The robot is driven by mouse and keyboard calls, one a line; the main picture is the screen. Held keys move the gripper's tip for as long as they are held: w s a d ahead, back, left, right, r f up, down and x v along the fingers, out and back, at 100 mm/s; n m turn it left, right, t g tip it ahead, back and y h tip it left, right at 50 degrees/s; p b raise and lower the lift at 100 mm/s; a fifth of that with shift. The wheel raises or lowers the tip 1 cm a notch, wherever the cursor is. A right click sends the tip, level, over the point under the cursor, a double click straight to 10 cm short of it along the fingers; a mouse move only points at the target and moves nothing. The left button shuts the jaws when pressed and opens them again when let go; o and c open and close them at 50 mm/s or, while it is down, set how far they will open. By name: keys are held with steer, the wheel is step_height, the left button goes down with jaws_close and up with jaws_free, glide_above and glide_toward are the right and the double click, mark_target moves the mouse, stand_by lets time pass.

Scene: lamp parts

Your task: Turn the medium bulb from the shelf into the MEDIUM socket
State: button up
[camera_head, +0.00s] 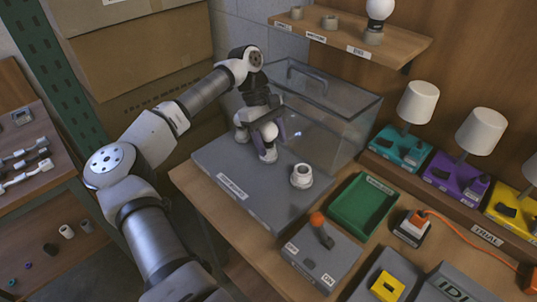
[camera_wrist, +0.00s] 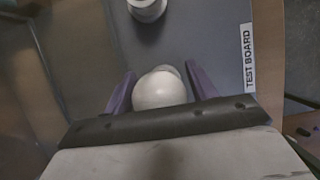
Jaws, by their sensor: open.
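The white medium bulb (camera_wrist: 160,91) stands between the purple fingers of my open gripper (camera_wrist: 161,82) in the wrist view. In the head view my gripper (camera_head: 268,126) is low over the grey test board (camera_head: 235,187), at the middle of a row of white sockets. The bulb (camera_head: 269,132) appears to be in or just above that middle socket (camera_head: 268,154), partly covered by the fingers. I cannot tell how deep it sits. The near socket (camera_head: 301,176) is empty. On the wall shelf (camera_head: 400,45), the MEDIUM holder (camera_head: 329,22) is empty.
A large bulb (camera_head: 380,9) stands in the BIG holder. A clear box (camera_head: 325,115) is close behind my gripper. A green tray (camera_head: 363,205), a switch box (camera_head: 322,250) and lamps on coloured bases (camera_head: 402,147) are to the right.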

steer(key=shift+c, duration=0.4)
steer(key=c, duration=0.6)
steer(key=m+y+b, duration=0.1)
steer(key=m, duration=0.1)
steer(key=shift+f+m+g, duration=0.1)
steer(key=shift+m+g, duration=0.2)
steer(key=shift+g, duration=0.1)
steer(key=shift+c, duration=0.3)
steer(key=m, duration=0.1)
steer(key=m+y, duration=0.1)
steer(key=m+b, duration=0.1)
steer(key=m, duration=0.1)
steer(key=shift+s+a+g+y, duration=0.1)
steer(key=shift+a+g+y, duration=0.15)
steer(key=shift+g+y, duration=0.05)
steer(key=shift+m, duration=0.6)
steer(key=o, duration=0.9)
steer(key=shift+o, duration=0.2)
steer(key=shift+r, duration=0.2)
